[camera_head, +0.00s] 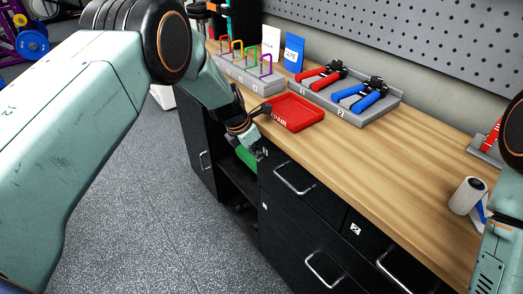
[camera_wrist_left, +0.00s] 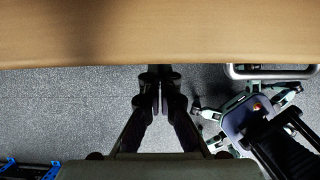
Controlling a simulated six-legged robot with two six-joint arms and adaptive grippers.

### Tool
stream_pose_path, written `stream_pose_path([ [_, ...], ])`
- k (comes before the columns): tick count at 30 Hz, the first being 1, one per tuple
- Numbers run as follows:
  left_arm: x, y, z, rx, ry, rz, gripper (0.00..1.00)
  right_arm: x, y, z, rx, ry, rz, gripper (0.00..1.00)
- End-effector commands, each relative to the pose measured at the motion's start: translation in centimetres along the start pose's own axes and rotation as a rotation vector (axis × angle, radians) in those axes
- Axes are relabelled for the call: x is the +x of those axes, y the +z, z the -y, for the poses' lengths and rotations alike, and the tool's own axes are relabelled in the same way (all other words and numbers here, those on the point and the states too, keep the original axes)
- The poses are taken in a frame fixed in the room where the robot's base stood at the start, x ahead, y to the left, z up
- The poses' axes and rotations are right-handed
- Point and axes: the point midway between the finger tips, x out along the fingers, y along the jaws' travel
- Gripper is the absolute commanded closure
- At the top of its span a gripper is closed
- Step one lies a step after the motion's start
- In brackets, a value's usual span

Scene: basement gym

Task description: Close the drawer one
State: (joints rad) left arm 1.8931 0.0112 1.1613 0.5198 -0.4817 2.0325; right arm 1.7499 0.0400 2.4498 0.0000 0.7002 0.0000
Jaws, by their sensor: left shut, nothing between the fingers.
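Drawer one is a black drawer front (camera_head: 310,190) under the wooden worktop, with a silver bar handle (camera_head: 293,181) and a white label by its upper left corner, partly hidden by my gripper. It looks about flush with the cabinet; a small gap cannot be told. My left gripper (camera_head: 258,152) is shut and empty, pointing down at the left end of the drawer front; contact cannot be told. In the left wrist view the shut fingers (camera_wrist_left: 160,72) reach the wooden edge, left of a silver handle (camera_wrist_left: 270,73). My right gripper is out of view.
Drawer two (camera_head: 368,240) is to the right, another drawer (camera_head: 290,245) below. The worktop (camera_head: 370,155) holds a red tray (camera_head: 297,113), a rack with coloured shackles (camera_head: 250,78), pliers on a grey holder (camera_head: 345,100) and a white roll (camera_head: 467,195).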

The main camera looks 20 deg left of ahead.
Motion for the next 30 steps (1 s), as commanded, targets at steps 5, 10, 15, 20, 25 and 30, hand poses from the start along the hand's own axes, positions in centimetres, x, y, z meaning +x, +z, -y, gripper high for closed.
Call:
stream_pose_path([
  [5,-2.1,-0.8,-0.5,-0.001,-0.002,-0.001,1.00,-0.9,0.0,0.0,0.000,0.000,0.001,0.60],
  [10,-5.2,-0.7,-0.6,-0.001,-0.003,-0.002,1.00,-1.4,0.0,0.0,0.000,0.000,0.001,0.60],
  [15,-8.0,-0.6,-0.6,0.000,-0.004,-0.003,1.00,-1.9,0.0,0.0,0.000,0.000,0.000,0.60],
  [20,-9.7,-0.6,-0.7,0.001,-0.004,-0.004,1.00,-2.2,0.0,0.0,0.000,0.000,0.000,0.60],
  [25,-10.1,-0.8,-0.6,0.000,-0.006,-0.005,1.00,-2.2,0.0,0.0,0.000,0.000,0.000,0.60],
  [30,-10.1,-0.7,-0.9,0.092,0.010,0.001,1.00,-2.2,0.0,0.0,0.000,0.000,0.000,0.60],
])
